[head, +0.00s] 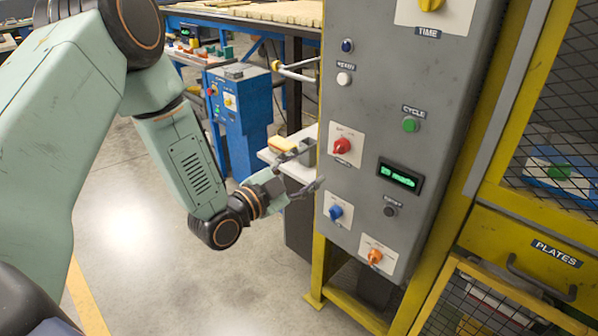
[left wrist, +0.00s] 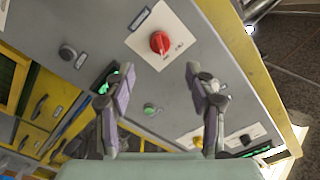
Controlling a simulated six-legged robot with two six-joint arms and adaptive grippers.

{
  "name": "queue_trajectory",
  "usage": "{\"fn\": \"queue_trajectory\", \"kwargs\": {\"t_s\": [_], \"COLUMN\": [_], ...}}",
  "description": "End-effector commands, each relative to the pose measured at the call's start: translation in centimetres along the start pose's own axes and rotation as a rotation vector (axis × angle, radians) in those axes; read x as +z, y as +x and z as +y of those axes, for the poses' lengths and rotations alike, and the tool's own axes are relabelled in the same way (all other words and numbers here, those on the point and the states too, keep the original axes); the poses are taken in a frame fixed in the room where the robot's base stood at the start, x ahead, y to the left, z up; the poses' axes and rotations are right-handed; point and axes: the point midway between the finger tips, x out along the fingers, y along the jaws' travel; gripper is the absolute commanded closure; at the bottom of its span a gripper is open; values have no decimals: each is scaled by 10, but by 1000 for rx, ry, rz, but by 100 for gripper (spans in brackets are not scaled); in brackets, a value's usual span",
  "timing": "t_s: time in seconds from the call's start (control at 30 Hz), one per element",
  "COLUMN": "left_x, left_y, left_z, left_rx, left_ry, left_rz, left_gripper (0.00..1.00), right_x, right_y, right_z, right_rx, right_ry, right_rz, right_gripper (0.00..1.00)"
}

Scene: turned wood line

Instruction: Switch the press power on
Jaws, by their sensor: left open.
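The grey press panel (head: 440,90) stands at the right in the head view. It carries a red rotary switch (head: 342,146) on a white plate, a blue knob (head: 336,211), an orange knob (head: 375,256) and a lit green display (head: 400,177). Their small plate lettering is unreadable, so I cannot tell which one is the power switch. My left gripper (head: 308,170) is open and empty, just left of the panel. In the left wrist view a red knob (left wrist: 160,43) shows beyond the open fingers (left wrist: 160,75), apart from them. My right gripper is not in view.
The panel also has a green CYCLE button (head: 410,124), a white button (head: 344,79) and a yellow TIME knob (head: 431,4). A yellow mesh guard (head: 510,100) stands to the right. A blue pedestal (head: 245,110) and a pale shelf (head: 300,170) lie behind. Floor at lower left is clear.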

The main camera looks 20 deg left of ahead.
Motion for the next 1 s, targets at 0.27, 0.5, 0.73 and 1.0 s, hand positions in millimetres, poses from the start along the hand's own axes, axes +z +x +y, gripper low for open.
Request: {"fn": "queue_trajectory", "kwargs": {"t_s": [0.27, 0.5, 0.73, 1.0], "left_x": [-1, -1, -1, 30], "left_y": [-19, -20, -19, -28], "left_z": [0, 0, 0, 24], "left_rx": [-1, -1, 0, 67], "left_ry": [0, 1, 0, -281], "left_rz": [2, 2, 2, -167], "left_gripper": [44, 44, 44, 44], "right_x": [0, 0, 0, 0], "right_y": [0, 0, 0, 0], "right_z": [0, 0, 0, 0], "right_rx": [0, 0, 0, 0], "right_ry": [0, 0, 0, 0], "right_rz": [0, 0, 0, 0], "right_gripper": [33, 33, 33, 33]}}
